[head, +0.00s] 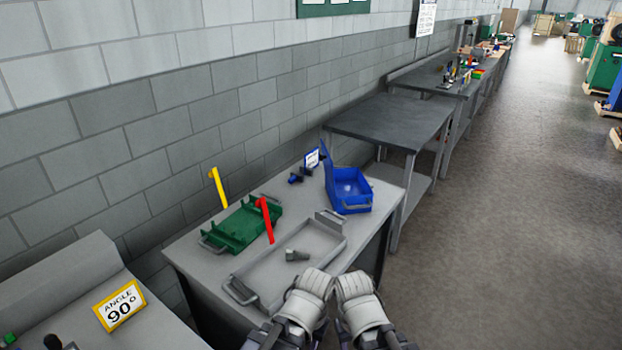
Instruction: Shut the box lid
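The blue box (351,207) stands at the far right part of the grey workbench. Its lid (328,166) is open and stands up at the box's left side. The inside of the box shows and looks empty. My two pale grey arms show at the bottom middle, side by side, in front of the bench and well short of the box. No gripper fingers can be made out on either arm. Nothing of mine touches the box or its lid.
A grey tray (262,299) with a small grey part (297,255) lies nearest my arms. A green tray (240,228), a yellow upright piece (217,187) and a red one (266,215) stand left.

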